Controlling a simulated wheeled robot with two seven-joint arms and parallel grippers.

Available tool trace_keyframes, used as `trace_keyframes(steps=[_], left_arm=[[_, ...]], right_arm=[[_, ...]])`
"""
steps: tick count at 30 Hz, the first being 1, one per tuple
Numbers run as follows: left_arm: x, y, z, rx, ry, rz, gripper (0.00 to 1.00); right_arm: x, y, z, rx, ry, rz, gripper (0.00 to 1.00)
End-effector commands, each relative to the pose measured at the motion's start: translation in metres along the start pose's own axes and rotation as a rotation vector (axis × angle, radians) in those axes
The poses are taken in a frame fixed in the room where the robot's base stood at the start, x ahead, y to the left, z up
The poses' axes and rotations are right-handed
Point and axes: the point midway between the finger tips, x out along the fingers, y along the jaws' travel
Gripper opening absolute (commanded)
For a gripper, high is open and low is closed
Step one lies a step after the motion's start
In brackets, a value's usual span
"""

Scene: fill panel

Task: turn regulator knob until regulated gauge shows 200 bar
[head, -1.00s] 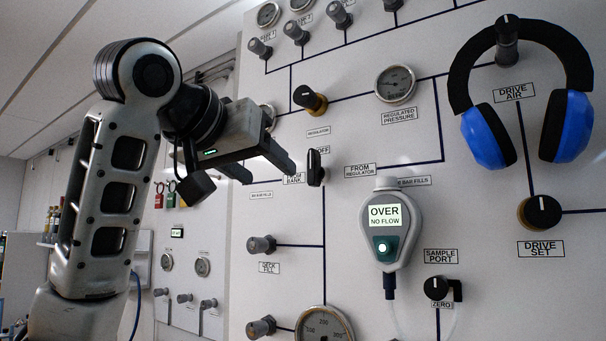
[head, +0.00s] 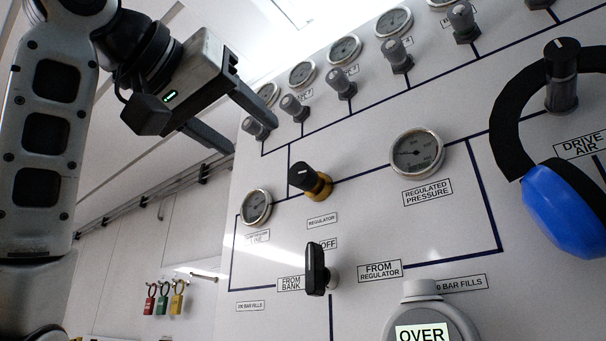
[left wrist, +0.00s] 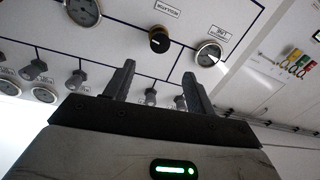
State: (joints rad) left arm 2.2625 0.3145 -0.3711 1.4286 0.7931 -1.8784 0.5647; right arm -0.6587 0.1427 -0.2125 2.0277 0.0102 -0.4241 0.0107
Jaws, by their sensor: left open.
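The regulator knob (head: 303,178), black with a brass base, sticks out of the white panel above its REGULATOR label. It also shows in the left wrist view (left wrist: 158,40), beyond the fingers. The regulated pressure gauge (head: 416,153) is to its right; its scale and needle are too small to read surely. It is partly cut off in the left wrist view (left wrist: 83,10). My left gripper (head: 255,143) is open and empty, up and left of the knob and apart from it. Its fingers (left wrist: 155,88) show in the left wrist view. My right gripper is not in view.
A line gauge (head: 256,207) sits left of the knob. A black selector handle (head: 316,268) is below it. Small grey valves (head: 341,84) and gauges run along the top. Blue ear defenders (head: 566,210) hang at right. Colored padlocks (head: 163,300) hang at lower left.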

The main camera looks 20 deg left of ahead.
Motion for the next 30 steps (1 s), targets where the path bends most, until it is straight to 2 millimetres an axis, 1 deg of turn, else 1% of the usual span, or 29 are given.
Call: trace_keyframes(steps=[1,4,9,12,16,18,22,30], left_arm=[[0.012,0.000,-0.002,0.000,-0.004,0.000,0.55],[0.034,0.001,-0.002,0.001,-0.005,0.000,0.55],[0.071,0.001,-0.003,0.000,-0.005,-0.001,0.55],[0.092,0.001,-0.003,0.000,-0.004,0.001,0.55],[0.113,0.001,-0.002,0.000,-0.003,0.001,0.55],[0.122,0.000,-0.002,0.000,-0.003,0.000,0.55],[0.131,0.000,-0.001,0.000,-0.002,0.000,0.55],[0.135,0.000,0.000,0.000,0.000,0.001,0.55]], right_arm=[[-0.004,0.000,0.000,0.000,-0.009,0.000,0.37],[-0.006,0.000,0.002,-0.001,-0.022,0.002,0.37],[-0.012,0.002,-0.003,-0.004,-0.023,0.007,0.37],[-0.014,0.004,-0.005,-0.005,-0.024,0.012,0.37],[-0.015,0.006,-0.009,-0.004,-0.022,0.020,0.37],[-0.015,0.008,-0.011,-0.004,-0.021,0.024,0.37],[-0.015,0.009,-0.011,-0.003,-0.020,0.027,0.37],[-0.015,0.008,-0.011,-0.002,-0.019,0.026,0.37]])
